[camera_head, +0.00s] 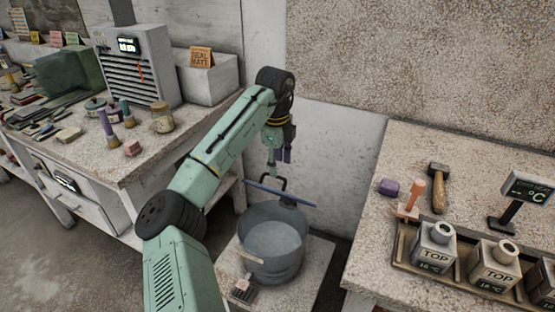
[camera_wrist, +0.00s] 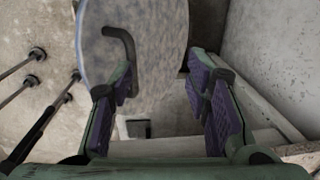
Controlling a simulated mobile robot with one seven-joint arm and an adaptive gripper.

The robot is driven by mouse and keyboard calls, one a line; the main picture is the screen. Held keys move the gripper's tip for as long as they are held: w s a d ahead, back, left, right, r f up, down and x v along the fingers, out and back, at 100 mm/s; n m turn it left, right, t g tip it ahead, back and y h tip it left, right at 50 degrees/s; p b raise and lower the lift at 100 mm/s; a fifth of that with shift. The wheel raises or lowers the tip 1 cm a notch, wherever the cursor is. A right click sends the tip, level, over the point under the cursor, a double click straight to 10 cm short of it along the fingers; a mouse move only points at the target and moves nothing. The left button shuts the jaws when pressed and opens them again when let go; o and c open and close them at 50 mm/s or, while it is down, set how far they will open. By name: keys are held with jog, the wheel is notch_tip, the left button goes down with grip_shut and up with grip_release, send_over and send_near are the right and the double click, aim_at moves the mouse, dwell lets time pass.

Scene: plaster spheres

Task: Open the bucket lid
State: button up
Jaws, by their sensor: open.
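The grey bucket (camera_head: 272,255) stands on a low pale slab between the two benches, its round inside showing from above. Its blue-grey lid (camera_head: 300,202) shows nearly edge-on at the bucket's back rim, raised and tilted up. A dark bent handle (camera_head: 283,183) sticks up from the lid. In the wrist view the lid (camera_wrist: 150,50) is a large mottled disc, with the black hooked handle (camera_wrist: 122,38) near the left finger. My gripper (camera_head: 278,158) hangs just above the handle. In the wrist view my gripper (camera_wrist: 163,88) is open, with nothing between its purple pads.
The left bench (camera_head: 150,160) holds jars, tools and a grey box unit. The wall stands close behind the bucket.

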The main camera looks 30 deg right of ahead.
jog(key=w+d+r, duration=0.5)
jog(key=d+r, duration=0.1)
jog(key=r, duration=0.3)
dwell(1.4)
jog(key=shift+d, duration=0.15)
jog(key=shift+r, duration=0.1)
notch_tip(320, 180, up, 7)
jog(key=shift+s+a+r, duration=0.15)
jog(key=shift+a+r, duration=0.05)
jog(key=shift+a, duration=0.05)
dwell(0.5)
